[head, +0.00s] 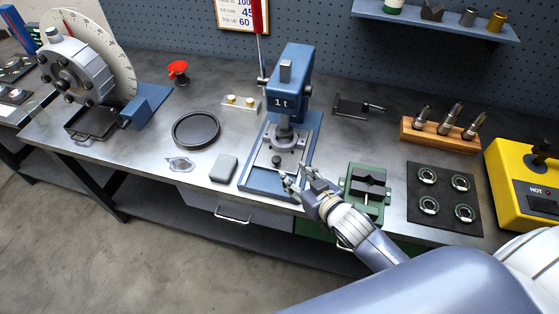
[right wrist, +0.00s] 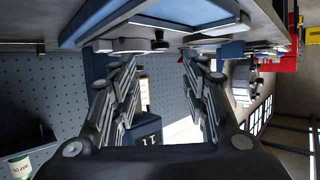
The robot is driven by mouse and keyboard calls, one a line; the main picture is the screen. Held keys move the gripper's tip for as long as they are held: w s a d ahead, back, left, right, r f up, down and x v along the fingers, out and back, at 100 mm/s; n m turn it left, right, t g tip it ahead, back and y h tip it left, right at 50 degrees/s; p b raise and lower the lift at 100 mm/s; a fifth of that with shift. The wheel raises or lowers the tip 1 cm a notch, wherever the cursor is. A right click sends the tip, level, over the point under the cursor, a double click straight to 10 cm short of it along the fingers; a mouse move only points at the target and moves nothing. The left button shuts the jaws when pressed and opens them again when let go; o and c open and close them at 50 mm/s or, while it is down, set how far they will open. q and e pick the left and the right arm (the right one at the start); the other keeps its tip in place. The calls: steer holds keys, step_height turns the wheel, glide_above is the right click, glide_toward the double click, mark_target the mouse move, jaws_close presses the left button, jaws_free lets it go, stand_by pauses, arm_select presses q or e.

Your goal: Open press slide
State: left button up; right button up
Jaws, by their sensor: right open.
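The blue press (head: 291,82), marked "1t", stands at the middle of the bench with its ram over a round grey fitting (head: 285,141). Its blue base (head: 267,184) carries a light metal slide plate (head: 262,172) with a small black knob (head: 276,161). My right gripper (head: 294,175) is at the front of the base, its fingers spread and empty, near the knob. In the right wrist view, the open fingers (right wrist: 160,57) point toward the knob (right wrist: 160,45), which shows between and beyond the tips. I cannot tell any contact. My left gripper is not in view.
A green vise (head: 364,190) stands close to the right of my right gripper. A grey block (head: 223,168) and a black round tray (head: 195,130) lie left of the press. A wooden rack (head: 440,136) and black mat (head: 444,196) are further right.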

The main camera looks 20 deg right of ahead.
mark_target(277, 160)
steer(key=p+x, duration=0.1)
steer(key=x, duration=0.9)
steer(key=shift+p, duration=0.35)
jaws_close()
